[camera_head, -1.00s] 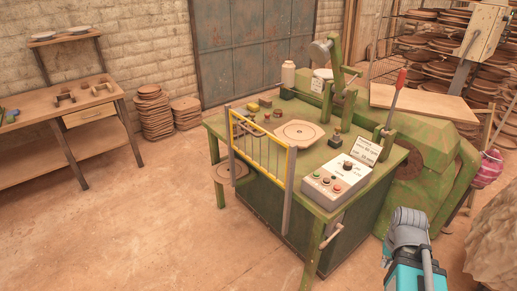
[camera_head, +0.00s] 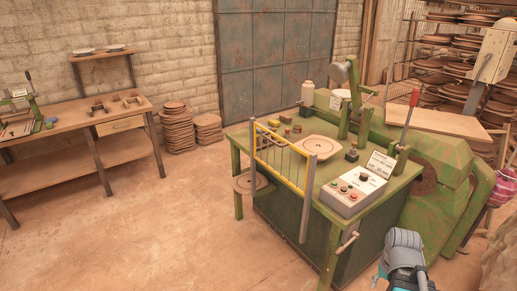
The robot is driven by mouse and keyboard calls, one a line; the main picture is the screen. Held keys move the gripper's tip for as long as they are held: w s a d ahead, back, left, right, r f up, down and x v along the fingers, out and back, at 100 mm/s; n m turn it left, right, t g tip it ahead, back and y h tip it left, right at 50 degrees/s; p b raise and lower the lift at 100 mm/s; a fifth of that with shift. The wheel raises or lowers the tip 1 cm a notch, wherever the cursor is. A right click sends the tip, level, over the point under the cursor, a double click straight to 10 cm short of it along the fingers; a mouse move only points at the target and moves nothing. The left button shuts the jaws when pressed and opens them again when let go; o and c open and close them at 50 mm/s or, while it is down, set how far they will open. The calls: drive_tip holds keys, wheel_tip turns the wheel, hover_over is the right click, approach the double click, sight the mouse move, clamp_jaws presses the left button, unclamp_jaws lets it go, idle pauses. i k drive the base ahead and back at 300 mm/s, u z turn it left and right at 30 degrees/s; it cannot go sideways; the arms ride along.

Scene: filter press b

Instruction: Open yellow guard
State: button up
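The yellow guard (camera_head: 281,180) is a barred frame with a yellow top rail and lower rail. It stands upright along the front left edge of the green press table (camera_head: 328,205), between two grey posts. Behind it, a round plate on a pale square base (camera_head: 317,148) lies on the table top. Part of my arm shows at the bottom right, grey and teal. My gripper cannot be made out in this view, and the arm is well apart from the guard.
A control box (camera_head: 353,191) with buttons and a red-handled lever (camera_head: 410,118) are at the table's right. A crank handle (camera_head: 347,242) sticks out in front. A workbench (camera_head: 80,131) and disc stacks (camera_head: 177,128) stand at the back left.

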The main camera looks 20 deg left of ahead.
sight(286, 143)
drive_tip(key=u, duration=0.45)
drive_tip(key=k, duration=1)
drive_tip(key=u, duration=0.7)
drive_tip(key=i, duration=1.25)
drive_tip(key=z, duration=0.35)
drive_tip(key=i, duration=0.95)
drive_tip(key=z, duration=0.7)
